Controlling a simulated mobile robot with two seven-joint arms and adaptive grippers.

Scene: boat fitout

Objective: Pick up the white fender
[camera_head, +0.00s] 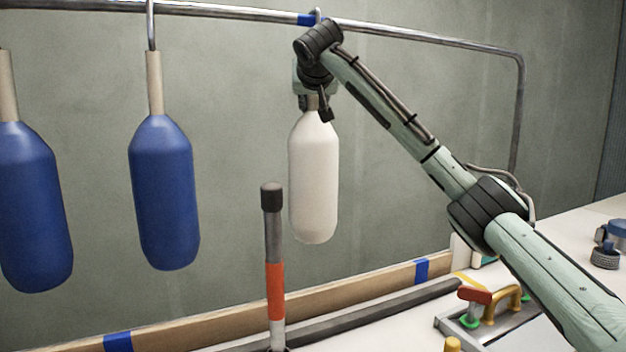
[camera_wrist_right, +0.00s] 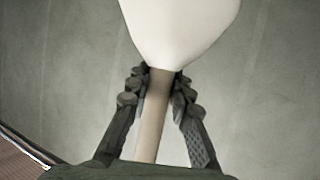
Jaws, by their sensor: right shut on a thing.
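The white fender (camera_head: 314,180) hangs upright below the metal rail in the head view, against the grey wall. My right gripper (camera_head: 314,106) is at the top of the fender, just above its white body. In the right wrist view the fender's white body (camera_wrist_right: 182,28) fills the top, and its tan neck (camera_wrist_right: 152,115) runs between the two dark fingers. The right gripper's fingers (camera_wrist_right: 158,85) are shut on this neck, close to the body. My left gripper is not in view.
Two blue fenders (camera_head: 165,190) hang on the left from the metal rail (camera_head: 420,36). A post with a black cap and orange band (camera_head: 274,285) stands in front, left of the white fender.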

